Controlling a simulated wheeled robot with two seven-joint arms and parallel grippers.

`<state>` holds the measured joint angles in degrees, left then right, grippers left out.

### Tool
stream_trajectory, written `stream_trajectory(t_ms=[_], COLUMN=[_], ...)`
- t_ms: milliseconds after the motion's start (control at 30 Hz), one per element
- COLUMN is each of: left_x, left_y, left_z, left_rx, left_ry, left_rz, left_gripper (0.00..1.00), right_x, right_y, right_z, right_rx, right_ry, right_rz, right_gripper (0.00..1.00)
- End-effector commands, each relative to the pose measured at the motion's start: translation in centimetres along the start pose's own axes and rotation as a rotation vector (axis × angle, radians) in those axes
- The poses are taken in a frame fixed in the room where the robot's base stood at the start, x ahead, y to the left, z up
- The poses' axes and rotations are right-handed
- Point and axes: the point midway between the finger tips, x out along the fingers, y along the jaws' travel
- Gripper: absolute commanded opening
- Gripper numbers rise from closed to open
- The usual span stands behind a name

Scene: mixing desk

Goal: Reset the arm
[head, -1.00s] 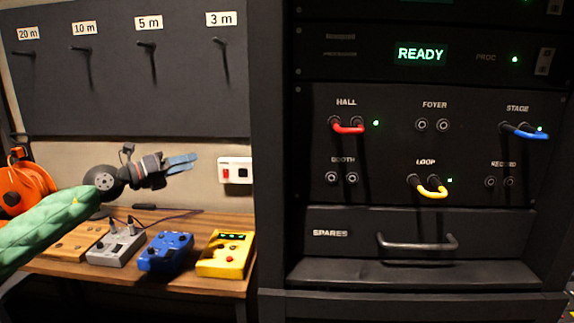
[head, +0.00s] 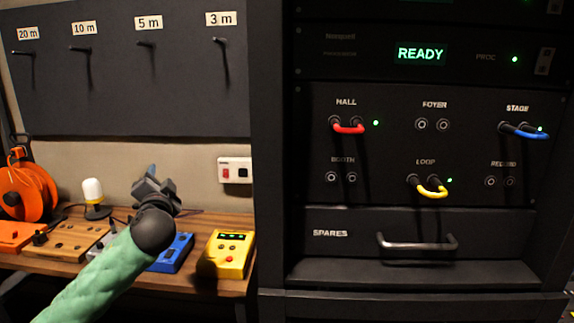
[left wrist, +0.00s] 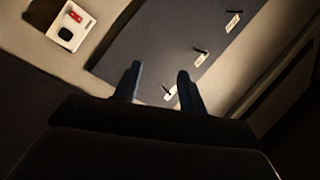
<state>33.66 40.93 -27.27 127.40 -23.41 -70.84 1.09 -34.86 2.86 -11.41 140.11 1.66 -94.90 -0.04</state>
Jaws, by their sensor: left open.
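My left arm, in a green sleeve, comes in from the lower left in the head view. Its left gripper (head: 152,174) is over the wooden desk, in front of the wall below the hook board, and points away from me. In the left wrist view the two fingers of the left gripper (left wrist: 157,82) stand apart with nothing between them. Beyond them are the hook board (left wrist: 165,40) and the wall switch (left wrist: 70,25). My right gripper is in neither view.
The desk (head: 205,225) bears a yellow box (head: 230,250), a blue box (head: 178,252) partly behind my arm, a white-topped lamp (head: 93,192) and an orange reel (head: 25,195). The black rack (head: 390,220) stands on the right with red, yellow and blue patch cables and a drawer.

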Motion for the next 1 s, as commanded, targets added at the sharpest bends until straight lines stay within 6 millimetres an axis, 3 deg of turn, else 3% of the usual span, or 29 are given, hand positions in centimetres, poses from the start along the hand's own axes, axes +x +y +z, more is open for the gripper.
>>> stream_trajectory(t_ms=[33,100,400,700,1000], left_x=[-1.4,-3.3,-13.1,-23.0,-32.1], left_y=[2.5,5.5,16.4,24.1,29.1], left_z=[1.4,3.2,8.8,11.8,14.8], left_rx=[-0.036,-0.074,-0.197,-0.313,-0.422], left_ry=[-0.065,-0.15,-0.417,-0.554,-0.681], left_rz=[0.07,0.162,0.514,0.774,0.928], left_gripper=[0.41,0.41,0.41,0.41,0.41], right_x=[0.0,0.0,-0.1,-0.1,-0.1], right_y=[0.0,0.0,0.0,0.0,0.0], right_z=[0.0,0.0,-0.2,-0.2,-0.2], right_rx=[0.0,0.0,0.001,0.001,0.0], right_ry=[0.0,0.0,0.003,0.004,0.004], right_rz=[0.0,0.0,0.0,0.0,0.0], right_gripper=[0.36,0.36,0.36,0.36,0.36])
